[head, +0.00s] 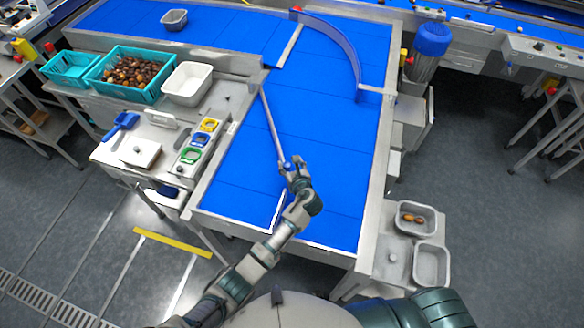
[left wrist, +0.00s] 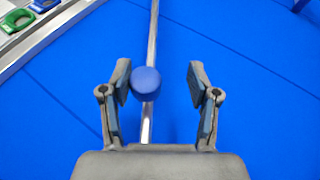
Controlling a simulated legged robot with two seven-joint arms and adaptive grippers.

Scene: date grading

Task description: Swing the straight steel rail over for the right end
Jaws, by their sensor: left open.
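The straight steel rail (head: 270,117) slants over the blue belt (head: 330,140), from the belt's left edge toward its middle. A blue round knob (head: 287,165) sits near the rail's lower end. My left gripper (head: 296,169) is over the belt at the knob. In the left wrist view, the rail (left wrist: 152,35) runs up the picture and the blue knob (left wrist: 146,82) lies between the open fingers (left wrist: 159,75), close to the left finger. The right finger is clear of the knob. My right gripper is out of view.
A curved blue guide (head: 345,47) stands across the upper belt. Left of the belt are a teal crate of dates (head: 157,83), a white bin (head: 187,84) and coloured rings (head: 197,140). Grey trays (head: 432,263) stand at the lower right. The belt's right side is clear.

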